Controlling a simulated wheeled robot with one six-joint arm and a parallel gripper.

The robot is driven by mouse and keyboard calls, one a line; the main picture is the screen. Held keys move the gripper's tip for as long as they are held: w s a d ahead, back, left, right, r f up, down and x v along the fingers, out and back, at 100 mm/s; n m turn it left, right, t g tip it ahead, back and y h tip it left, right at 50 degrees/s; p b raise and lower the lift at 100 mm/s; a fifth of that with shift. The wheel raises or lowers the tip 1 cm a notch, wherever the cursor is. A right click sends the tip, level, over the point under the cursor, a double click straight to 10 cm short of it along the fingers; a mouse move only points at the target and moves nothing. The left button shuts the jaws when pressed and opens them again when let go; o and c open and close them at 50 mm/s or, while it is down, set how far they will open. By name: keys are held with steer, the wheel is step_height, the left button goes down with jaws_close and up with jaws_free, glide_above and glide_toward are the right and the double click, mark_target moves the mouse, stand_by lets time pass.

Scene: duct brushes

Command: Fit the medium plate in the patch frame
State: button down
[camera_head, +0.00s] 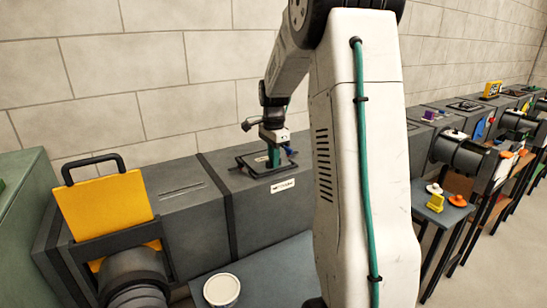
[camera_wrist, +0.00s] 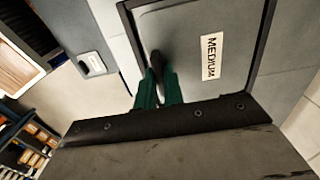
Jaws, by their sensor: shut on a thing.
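The medium plate (camera_wrist: 228,75) is grey and carries a white MEDIUM label. In the wrist view my gripper (camera_wrist: 158,84) has its green fingers shut on the plate's dark upright handle (camera_wrist: 155,60). The dark rim of the patch frame (camera_wrist: 266,45) shows on the plate's left and right sides. A thin pale brown strip shows along the plate's top edge. In the head view my gripper (camera_head: 274,156) is over the dark patch frame (camera_head: 247,166) on top of the duct. I cannot tell whether the plate sits flush; its near edge is hidden.
A yellow plate with a black handle (camera_head: 104,208) stands upright in the duct on the left. A white round container (camera_head: 222,290) is on the blue-grey surface in front. Several more ducts and small parts line the right. A tiled wall (camera_head: 130,60) is behind.

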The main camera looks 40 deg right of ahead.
stand_by(0.3)
steer(key=c, duration=1.4)
jaws_free()
steer(key=shift+c, duration=0.2)
steer(key=shift+r, duration=0.1)
step_height(320, 180, up, 8)
steer(key=shift+f, duration=0.2)
